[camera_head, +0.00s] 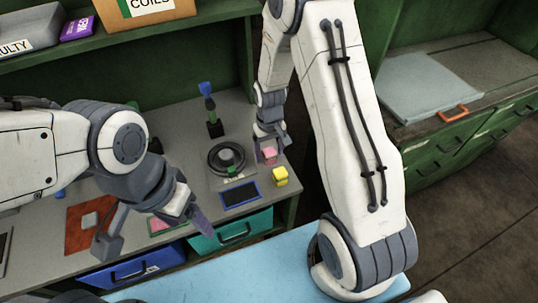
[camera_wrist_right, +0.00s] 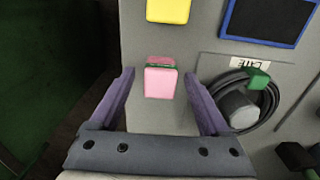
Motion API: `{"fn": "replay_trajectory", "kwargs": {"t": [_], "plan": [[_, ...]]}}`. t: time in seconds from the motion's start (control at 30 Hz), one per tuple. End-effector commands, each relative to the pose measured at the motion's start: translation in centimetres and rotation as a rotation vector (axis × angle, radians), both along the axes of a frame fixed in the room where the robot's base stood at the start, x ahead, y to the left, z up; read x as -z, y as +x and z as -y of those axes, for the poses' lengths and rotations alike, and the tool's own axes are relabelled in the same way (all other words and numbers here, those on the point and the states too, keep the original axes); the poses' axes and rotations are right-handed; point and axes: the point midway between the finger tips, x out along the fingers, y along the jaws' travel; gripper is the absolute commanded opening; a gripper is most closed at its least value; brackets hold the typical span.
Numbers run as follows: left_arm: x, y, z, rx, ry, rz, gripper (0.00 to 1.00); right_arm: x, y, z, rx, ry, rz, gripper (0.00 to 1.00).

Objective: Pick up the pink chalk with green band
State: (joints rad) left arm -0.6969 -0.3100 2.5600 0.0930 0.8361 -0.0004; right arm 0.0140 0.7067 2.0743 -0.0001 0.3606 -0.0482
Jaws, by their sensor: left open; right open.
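The pink chalk (camera_wrist_right: 160,84) stands on the grey worktop, with a strip of its green band (camera_wrist_right: 156,66) showing at its far edge in the right wrist view. In the head view the pink chalk (camera_head: 269,155) is at the worktop's right end, partly behind my right gripper (camera_head: 266,150). My right gripper (camera_wrist_right: 159,76) is open, with one purple finger on each side of the chalk and a gap on both sides. My left gripper (camera_head: 154,240) is open and empty over the front left of the worktop, well away from the chalk.
A yellow block (camera_head: 280,176) stands near the chalk. A blue-framed dark panel (camera_head: 240,194) and a black cable coil (camera_head: 227,158) lie to the left. The worktop's edge (camera_wrist_right: 121,40) is close beside the right gripper.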

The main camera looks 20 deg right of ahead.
Motion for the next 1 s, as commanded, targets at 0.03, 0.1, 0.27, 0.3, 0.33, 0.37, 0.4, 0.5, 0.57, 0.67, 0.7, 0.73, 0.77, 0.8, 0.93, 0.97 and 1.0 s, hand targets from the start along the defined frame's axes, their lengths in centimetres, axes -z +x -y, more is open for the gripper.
{"fn": "replay_trajectory", "kwargs": {"t": [0.03,0.1,0.27,0.3,0.33,0.37,0.4,0.5,0.57,0.67,0.7,0.73,0.77,0.8,0.93,0.97,1.0], "plan": [[0.0,0.0,0.0,0.000,0.000,0.000,0.74,0.0,0.0,0.0,0.000,0.000,0.001,0.80],[0.0,0.0,0.0,0.000,0.000,0.000,0.74,0.0,0.0,0.0,0.000,0.000,0.001,0.80],[0.0,0.0,0.0,0.000,0.000,0.000,0.74,0.0,0.0,0.0,0.000,0.000,0.000,0.23],[0.0,0.0,0.0,0.000,0.000,0.000,0.74,0.0,0.0,0.0,0.000,0.000,0.000,0.07],[0.0,0.0,0.0,0.000,0.000,0.000,0.74,0.0,0.0,0.0,0.000,0.000,0.000,0.00],[0.0,0.0,0.0,0.000,0.000,0.000,0.74,0.0,0.0,0.0,0.000,0.000,0.000,0.00],[0.0,0.0,0.0,0.000,0.000,0.000,0.74,-0.1,0.0,0.0,0.000,0.000,0.001,0.00],[0.0,0.0,0.0,0.000,0.000,0.000,0.74,-0.1,0.0,0.0,0.000,0.000,0.001,0.00],[0.0,0.0,0.0,0.000,0.000,0.000,0.74,-0.1,0.0,0.0,0.000,0.000,0.001,0.00],[0.1,0.0,0.0,0.000,0.000,0.000,0.74,-0.3,0.1,0.0,0.000,0.000,0.002,0.00],[0.1,0.0,0.0,0.000,0.000,0.000,0.74,-0.5,0.1,0.0,0.000,0.000,0.002,0.00],[0.2,0.0,0.0,0.000,0.000,0.000,0.74,-0.6,0.1,0.0,0.000,0.000,0.003,0.00],[0.2,0.0,0.0,0.000,0.000,0.000,0.74,-0.9,0.1,0.0,0.000,0.000,0.003,0.00],[0.3,0.0,0.0,0.000,0.000,0.000,0.74,-1.3,0.1,0.0,0.000,0.000,0.004,0.00],[0.6,0.0,0.0,0.000,0.000,0.000,0.74,-3.2,0.2,0.0,0.000,0.000,0.007,0.00],[0.7,0.0,0.0,0.000,0.000,0.000,0.74,-3.9,0.2,0.0,0.000,0.000,0.008,0.00],[0.9,0.0,0.0,0.000,0.000,0.000,0.74,-4.5,-0.1,0.4,0.003,0.000,0.006,0.00]]}}
